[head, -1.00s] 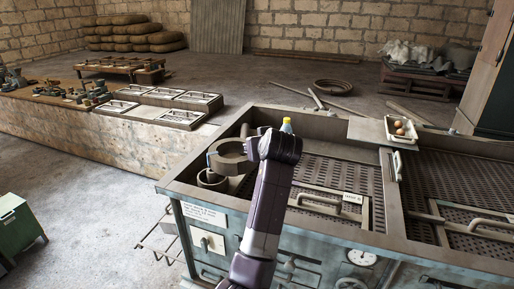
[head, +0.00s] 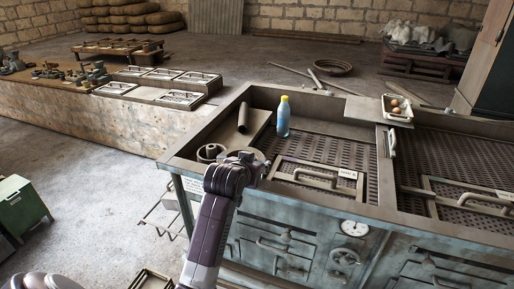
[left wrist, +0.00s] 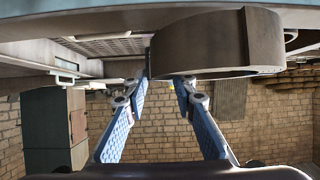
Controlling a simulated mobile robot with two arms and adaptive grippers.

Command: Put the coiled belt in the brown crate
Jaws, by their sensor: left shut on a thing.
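The coiled belt (left wrist: 225,45) is a wide, dark brown-grey band wound into a ring. In the left wrist view, the fingers of my left gripper (left wrist: 167,76) are shut on its near left side, and most of the coil sticks out to the right. In the head view my left gripper (head: 240,161) is over the front rim of the grey-green machine; the belt is mostly hidden behind it. A box with a brownish rim (head: 152,274) at the bottom edge may be the brown crate; it is largely cut off. My right gripper is not in view.
A green cabinet (head: 18,205) stands at left.

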